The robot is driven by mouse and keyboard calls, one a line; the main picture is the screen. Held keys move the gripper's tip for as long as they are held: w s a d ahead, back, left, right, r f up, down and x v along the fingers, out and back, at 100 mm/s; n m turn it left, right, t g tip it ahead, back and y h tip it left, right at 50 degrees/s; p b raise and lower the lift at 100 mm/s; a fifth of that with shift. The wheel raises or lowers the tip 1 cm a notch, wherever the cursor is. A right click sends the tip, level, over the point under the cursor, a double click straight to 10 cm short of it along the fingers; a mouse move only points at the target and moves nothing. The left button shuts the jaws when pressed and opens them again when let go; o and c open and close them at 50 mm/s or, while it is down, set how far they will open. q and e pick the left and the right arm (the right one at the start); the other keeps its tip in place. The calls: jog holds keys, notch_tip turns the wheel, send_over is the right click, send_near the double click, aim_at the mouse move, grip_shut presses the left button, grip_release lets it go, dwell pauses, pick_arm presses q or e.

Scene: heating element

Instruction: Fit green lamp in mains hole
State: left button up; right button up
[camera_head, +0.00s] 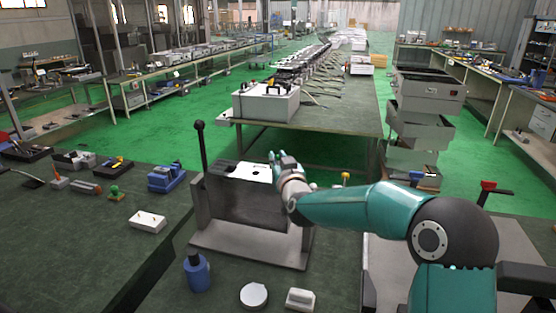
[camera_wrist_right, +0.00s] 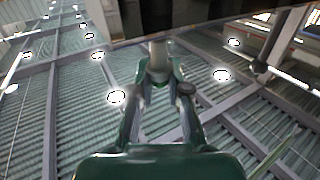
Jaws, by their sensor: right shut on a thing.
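My right gripper (camera_head: 277,160) is at the right end of a box with a white top plate (camera_head: 240,170), which sits in a grey metal stand (camera_head: 250,238). In the right wrist view the gripper (camera_wrist_right: 158,74) is shut on a small pale cylindrical piece (camera_wrist_right: 157,52), likely the green lamp; its colour is not clear there. The piece points up to the edge of a dark panel (camera_wrist_right: 210,20). I cannot tell whether it touches the panel or is in a hole. The mains hole cannot be made out. My left gripper is not in view.
A black-knobbed lever (camera_head: 199,140) rises at the stand's left. A blue bottle (camera_head: 196,271), a round white piece (camera_head: 254,295) and a small white block (camera_head: 300,299) are in front. A white box (camera_head: 148,221) and several tools lie on the left table. A red-handled part (camera_head: 488,187) stands right.

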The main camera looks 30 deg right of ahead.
jog(key=shift+f+b, duration=0.25)
jog(key=shift+b, duration=0.5)
dwell(1.8)
jog(key=shift+f+b, duration=1.75)
jog(key=shift+b, duration=0.1)
jog(key=o, duration=0.8)
jog(key=shift+o, duration=0.2)
jog(key=shift+s, duration=0.2)
jog(key=v, duration=1.1)
jog(key=shift+s+a, duration=0.2)
jog(key=shift+s, duration=0.15)
jog(key=shift+r, duration=0.1)
